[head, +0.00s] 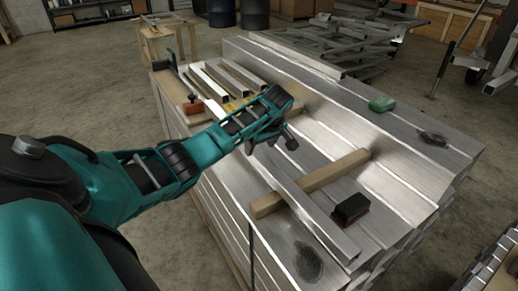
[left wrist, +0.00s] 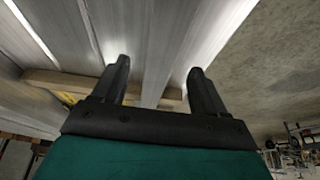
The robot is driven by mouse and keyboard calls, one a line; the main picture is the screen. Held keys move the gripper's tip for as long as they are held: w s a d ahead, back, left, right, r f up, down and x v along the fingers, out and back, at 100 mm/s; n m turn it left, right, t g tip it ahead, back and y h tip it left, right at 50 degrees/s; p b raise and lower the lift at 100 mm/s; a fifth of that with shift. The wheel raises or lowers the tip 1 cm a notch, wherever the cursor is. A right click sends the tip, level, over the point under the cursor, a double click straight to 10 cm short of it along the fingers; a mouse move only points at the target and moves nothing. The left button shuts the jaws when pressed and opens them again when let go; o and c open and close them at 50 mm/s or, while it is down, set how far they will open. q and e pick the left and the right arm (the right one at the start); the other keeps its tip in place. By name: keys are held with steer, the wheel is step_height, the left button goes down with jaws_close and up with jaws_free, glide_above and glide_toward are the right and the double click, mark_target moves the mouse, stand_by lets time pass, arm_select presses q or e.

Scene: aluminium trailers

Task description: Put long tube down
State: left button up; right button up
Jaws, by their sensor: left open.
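A long aluminium tube (head: 322,222) lies on the stack of metal profiles, running from beneath my left gripper toward the near right end of the stack. It crosses a wooden block (head: 335,172); I cannot tell exactly how it rests there. My left gripper (head: 284,144) is above the far part of this tube, open and empty. In the left wrist view the two fingers (left wrist: 158,66) are spread apart, with a long metal profile behind the gap between them. My right gripper is not in view.
A black-and-red brush (head: 350,208), a green object (head: 382,104) and a dark object (head: 433,138) lie on the stack (head: 415,182). Several short tubes (head: 222,82) and an orange-red tool (head: 193,105) are at its far left. A wooden stool (head: 160,32) stands behind.

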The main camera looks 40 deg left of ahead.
arm_select(q)
steer(key=p+v, duration=0.2)
steer(key=v, duration=0.7)
steer(key=shift+r, duration=0.2)
steer(key=shift+s, duration=0.15)
